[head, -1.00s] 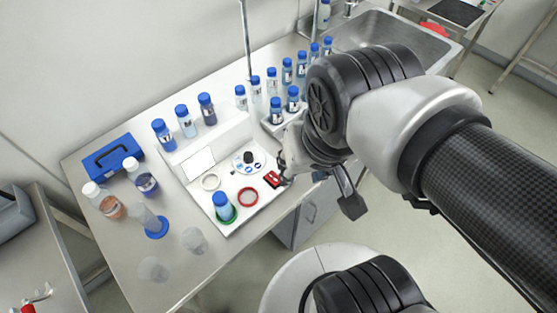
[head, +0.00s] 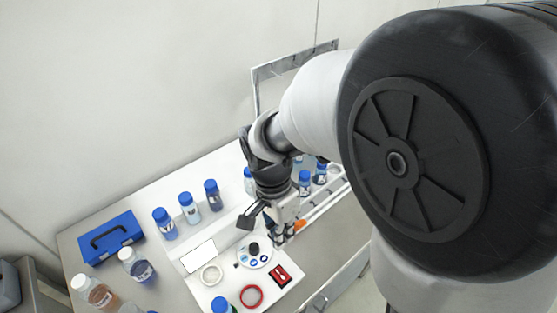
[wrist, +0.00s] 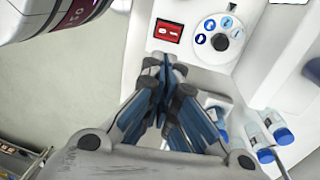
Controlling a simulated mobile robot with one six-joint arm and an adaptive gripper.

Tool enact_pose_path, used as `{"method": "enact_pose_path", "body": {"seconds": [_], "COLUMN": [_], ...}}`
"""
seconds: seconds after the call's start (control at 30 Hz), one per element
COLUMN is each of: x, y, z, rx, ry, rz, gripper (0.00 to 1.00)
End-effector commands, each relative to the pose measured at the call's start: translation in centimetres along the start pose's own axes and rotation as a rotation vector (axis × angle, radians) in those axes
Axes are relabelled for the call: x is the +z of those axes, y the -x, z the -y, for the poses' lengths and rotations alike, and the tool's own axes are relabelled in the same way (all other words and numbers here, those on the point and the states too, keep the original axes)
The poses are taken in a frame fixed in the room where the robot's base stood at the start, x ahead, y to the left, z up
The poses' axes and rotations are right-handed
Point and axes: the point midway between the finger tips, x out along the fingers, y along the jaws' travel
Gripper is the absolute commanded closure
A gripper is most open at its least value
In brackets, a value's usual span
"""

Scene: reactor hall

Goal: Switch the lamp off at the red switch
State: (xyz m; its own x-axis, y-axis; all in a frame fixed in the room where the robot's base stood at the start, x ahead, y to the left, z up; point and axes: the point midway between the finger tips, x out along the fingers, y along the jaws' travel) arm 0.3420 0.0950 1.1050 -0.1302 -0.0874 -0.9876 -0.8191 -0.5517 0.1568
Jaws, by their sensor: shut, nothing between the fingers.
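The red switch (head: 280,275) is a small red block with a dark frame and pale marks, on the white sloped panel beside a round dial (head: 254,255). In the wrist view the red switch (wrist: 168,31) is fully visible at top centre, with the blue-marked dial (wrist: 220,40) to its right. My gripper (head: 286,230) is above and behind the switch in the head view. In the wrist view my gripper (wrist: 164,68) has its fingertips together, empty, just below the switch in the picture. The switch's rocker position is unclear. I cannot identify the lamp.
The panel carries a white ring (head: 211,275), a red ring (head: 251,296) and a bright white plate (head: 198,255). Several blue-capped bottles stand around it, some close to my gripper. A blue case (head: 110,237) is at the left.

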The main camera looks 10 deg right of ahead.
Motion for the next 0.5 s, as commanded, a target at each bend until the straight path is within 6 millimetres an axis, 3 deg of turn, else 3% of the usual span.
{"method": "enact_pose_path", "body": {"seconds": [0.3, 0.5], "x": [0.0, 0.0], "y": [-0.2, -2.8], "z": [0.0, -0.1], "rx": [-0.001, 0.003], "ry": [0.001, 0.001], "rz": [0.0, 0.001], "gripper": [1.0, 1.0]}}
